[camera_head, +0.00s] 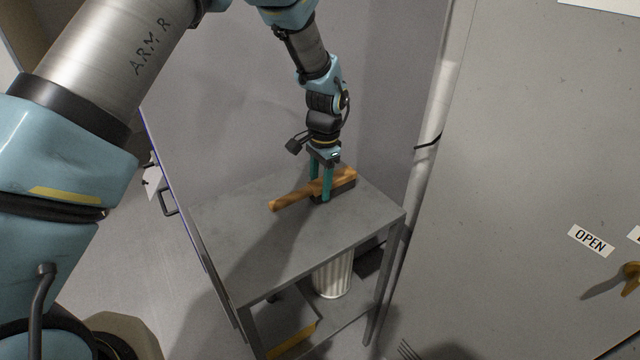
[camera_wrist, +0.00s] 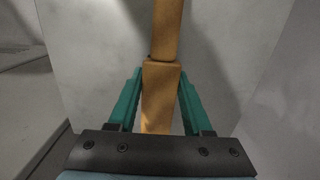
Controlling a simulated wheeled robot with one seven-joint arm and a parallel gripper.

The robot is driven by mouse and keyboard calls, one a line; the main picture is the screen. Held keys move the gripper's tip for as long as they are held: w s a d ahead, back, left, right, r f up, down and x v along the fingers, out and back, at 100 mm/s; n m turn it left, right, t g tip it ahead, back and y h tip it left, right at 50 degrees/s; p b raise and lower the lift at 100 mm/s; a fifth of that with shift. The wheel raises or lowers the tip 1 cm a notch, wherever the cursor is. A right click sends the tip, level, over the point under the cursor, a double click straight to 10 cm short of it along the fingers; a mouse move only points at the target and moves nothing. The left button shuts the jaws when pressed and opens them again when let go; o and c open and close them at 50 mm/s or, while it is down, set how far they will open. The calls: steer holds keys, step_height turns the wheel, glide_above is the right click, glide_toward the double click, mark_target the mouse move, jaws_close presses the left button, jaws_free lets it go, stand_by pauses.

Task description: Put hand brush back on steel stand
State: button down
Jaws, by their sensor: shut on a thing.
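The hand brush (camera_head: 289,202) has an orange-brown wooden body and handle, with dark bristles under its right part. It is at the top of the grey steel stand (camera_head: 250,258), toward the back, its handle pointing left. My gripper (camera_head: 323,192) reaches down from above, its green fingers on both sides of the brush's wooden block. In the wrist view the brush (camera_wrist: 160,90) runs between the two fingers, with its handle pointing away. The bristles appear at or just above the stand's top; I cannot tell whether they touch it.
A white ribbed bin (camera_head: 333,277) and a dark box-like thing (camera_head: 369,261) are on the stand's lower shelf. A grey wall is close behind, a pipe (camera_head: 432,130) runs at the right, and a grey cabinet door (camera_head: 540,150) stands further right. The stand's front top is clear.

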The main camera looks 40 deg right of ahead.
steer(key=shift+c, duration=1.6)
jaws_free()
steer(key=shift+r, duration=0.1)
step_height(320, 180, up, 12)
steer(key=b, duration=0.3)
steer(key=shift+d, duration=0.45)
steer(key=shift+a, duration=0.1)
steer(key=w+a+r+n, duration=0.1)
steer(key=w+a+n, duration=0.35)
steer(key=a, duration=0.65)
steer(key=w+a+r+n, duration=0.1)
steer(key=w+a+n, duration=0.2)
steer(key=w+a, duration=0.5)
steer(key=s+a+n, duration=0.3)
steer(key=a, duration=0.6)
steer(key=s+a+f+n+t, duration=0.1)
steer(key=s+a+n, duration=0.2)
steer(key=a, duration=0.6)
steer(key=s+a+n+h, duration=0.1)
steer(key=a+n, duration=0.3)
steer(key=a, duration=0.5)
steer(key=shift+s+f, duration=0.25)
steer(key=shift+s, duration=0.65)
